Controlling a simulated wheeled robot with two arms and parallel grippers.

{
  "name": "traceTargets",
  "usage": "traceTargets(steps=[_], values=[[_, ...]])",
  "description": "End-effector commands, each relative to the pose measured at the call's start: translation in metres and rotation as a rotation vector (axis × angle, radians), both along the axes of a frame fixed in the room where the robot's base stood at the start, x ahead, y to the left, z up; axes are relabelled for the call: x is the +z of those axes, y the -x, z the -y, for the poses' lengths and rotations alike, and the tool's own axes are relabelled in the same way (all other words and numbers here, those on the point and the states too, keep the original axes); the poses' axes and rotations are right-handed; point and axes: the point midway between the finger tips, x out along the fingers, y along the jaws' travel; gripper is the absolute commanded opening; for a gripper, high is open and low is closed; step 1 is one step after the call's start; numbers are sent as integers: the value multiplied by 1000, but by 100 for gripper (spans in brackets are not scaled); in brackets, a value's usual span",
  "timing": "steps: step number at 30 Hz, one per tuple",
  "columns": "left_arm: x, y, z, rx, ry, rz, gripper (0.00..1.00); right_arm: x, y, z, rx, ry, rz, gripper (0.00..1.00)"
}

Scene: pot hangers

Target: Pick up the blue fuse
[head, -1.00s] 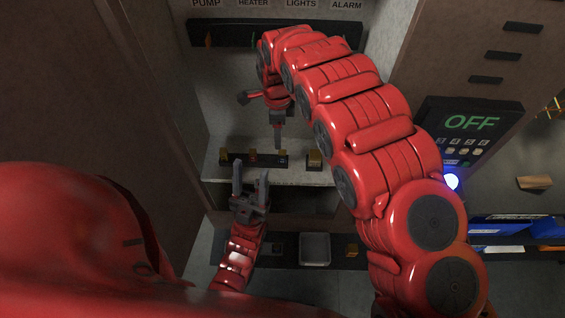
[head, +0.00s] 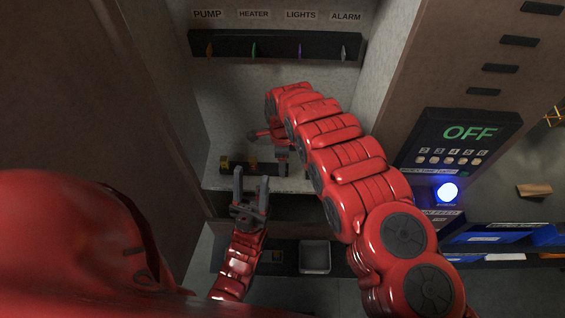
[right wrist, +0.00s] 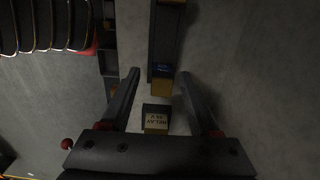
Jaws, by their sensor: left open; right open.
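A small yellow block with a dark top and a blue mark (right wrist: 162,83), which looks like the blue fuse, sits at the near end of a dark strip in the right wrist view. My right gripper (right wrist: 159,72) is open, with this block in line between its fingertips; I cannot tell how far beyond them it is. In the head view my right gripper (head: 283,163) is at the shelf's strip (head: 238,167) and hides its right part. My left gripper (head: 251,185) is open and empty in front of the shelf.
A block marked RELAY (right wrist: 156,122) sits close to the fuse. A panel (head: 275,46) labelled PUMP, HEATER, LIGHTS and ALARM is at the back. A keypad showing OFF (head: 460,143) and a lit blue lamp (head: 445,192) are right. A grey tray (head: 314,256) is below.

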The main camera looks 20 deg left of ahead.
Motion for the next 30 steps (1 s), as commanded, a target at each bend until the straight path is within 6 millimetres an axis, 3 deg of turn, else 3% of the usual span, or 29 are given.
traceTargets(steps=[7, 17, 30], values=[[0, 0, 0, 0, 0, 0, 50, -1, -1, 0, -1, -2, 3, 61], [0, 0, 0, 0, 0, 0, 50, -1, -1, -1, 0, -2, 3, 1], [0, 0, 0, 0, 0, 0, 50, 0, -2, 0, -1, -2, 3, 0]])
